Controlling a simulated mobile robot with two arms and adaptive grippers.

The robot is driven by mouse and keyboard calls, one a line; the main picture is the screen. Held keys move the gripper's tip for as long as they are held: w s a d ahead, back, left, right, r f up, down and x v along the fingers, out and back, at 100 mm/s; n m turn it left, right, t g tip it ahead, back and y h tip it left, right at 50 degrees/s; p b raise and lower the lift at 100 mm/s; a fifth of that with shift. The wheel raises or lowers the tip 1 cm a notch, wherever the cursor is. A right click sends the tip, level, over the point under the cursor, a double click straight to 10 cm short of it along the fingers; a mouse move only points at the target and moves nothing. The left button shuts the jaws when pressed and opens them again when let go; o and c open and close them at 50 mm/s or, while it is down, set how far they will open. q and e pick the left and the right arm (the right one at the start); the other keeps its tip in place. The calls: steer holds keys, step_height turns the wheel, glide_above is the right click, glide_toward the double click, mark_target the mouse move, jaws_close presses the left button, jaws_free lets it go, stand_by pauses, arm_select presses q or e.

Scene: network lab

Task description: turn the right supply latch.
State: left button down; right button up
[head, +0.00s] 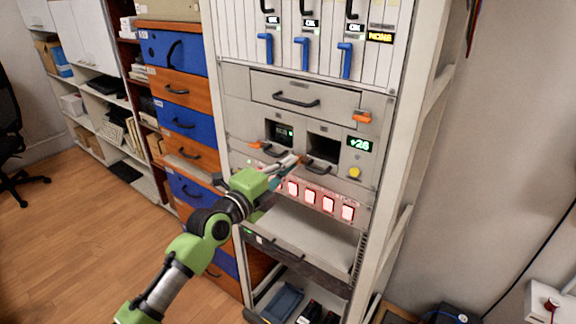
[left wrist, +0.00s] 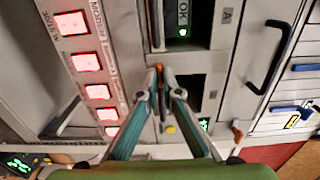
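The right supply latch (left wrist: 159,70) is a small orange piece beside the right supply bay; in the head view only a bit of orange (head: 299,158) shows at my fingertips. My left gripper (head: 290,161) reaches the rack from the left. In the left wrist view its two fingers (left wrist: 161,76) converge closely, with the latch between their tips. It looks shut on the latch, though contact is small to see. The right supply bay (head: 323,148) is a dark opening with a black handle (head: 318,169). My right gripper is in neither view.
The left supply bay (head: 280,131) has an orange latch (head: 256,144) on its left. Above are a drawer (head: 300,97), another orange latch (head: 362,117) and blue levers (head: 302,53). A +26 display (head: 359,144) and yellow knob (head: 354,173) sit right. Red-lit buttons (head: 328,204) lie below.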

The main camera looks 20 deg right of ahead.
arm_select(q)
steer(key=n+b, duration=0.4)
steer(key=n, duration=1.3)
steer(key=shift+f+n+b, duration=0.1)
steer(key=shift+n+b, duration=0.2)
steer(key=shift+b, duration=0.05)
steer(key=shift+n, duration=0.3)
stand_by(0.4)
steer(key=c, duration=2.2)
jaws_free()
steer(key=shift+a, duration=0.1)
